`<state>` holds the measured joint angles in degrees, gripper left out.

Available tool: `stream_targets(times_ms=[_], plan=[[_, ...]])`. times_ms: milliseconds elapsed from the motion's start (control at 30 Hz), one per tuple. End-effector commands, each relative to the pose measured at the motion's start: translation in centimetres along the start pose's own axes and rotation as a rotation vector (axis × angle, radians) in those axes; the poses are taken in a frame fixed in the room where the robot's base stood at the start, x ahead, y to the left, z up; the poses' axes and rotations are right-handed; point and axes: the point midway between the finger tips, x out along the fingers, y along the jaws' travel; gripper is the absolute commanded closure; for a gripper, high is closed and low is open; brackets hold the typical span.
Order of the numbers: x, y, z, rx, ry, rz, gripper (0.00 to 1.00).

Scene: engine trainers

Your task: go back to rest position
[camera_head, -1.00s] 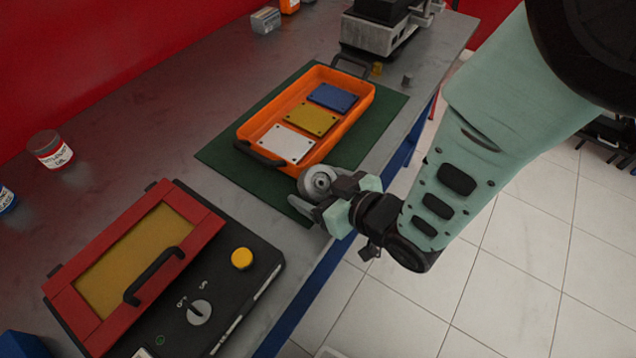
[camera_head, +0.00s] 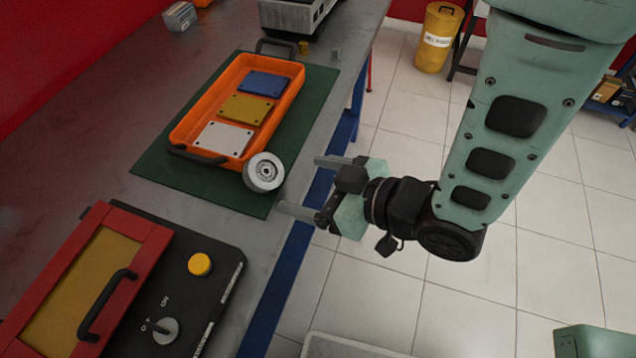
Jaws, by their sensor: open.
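My gripper (camera_head: 302,186) is open and empty, its two fingers pointing left toward the bench. It hangs near the bench's front edge, to the right of a silver round metal part (camera_head: 264,172). There is a visible gap between the fingertips and that part. The silver part rests on the green mat (camera_head: 165,178), beside the near right corner of the orange tray (camera_head: 190,122).
The orange tray holds a blue plate (camera_head: 262,84), a yellow plate (camera_head: 246,109) and a white plate (camera_head: 223,138). A black box with a red-framed lid (camera_head: 130,222) stands on the near bench. A yellow bin (camera_head: 438,38) stands on the tiled floor, which is otherwise largely open.

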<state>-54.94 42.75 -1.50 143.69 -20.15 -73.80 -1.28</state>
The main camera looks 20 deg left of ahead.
Motion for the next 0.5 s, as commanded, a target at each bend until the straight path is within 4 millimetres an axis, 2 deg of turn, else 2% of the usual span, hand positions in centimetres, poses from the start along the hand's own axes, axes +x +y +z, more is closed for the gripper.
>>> stream_targets(times_ms=[133, 433, 500], plan=[[-0.96, -0.02, -0.01, 0.0, 0.001, 0.0, 0.2], [-1.09, 0.01, -0.08, 0.0, -0.001, 0.001, 0.2], [-1.37, 0.64, -0.48, 0.006, -0.026, 0.02, 0.2]])
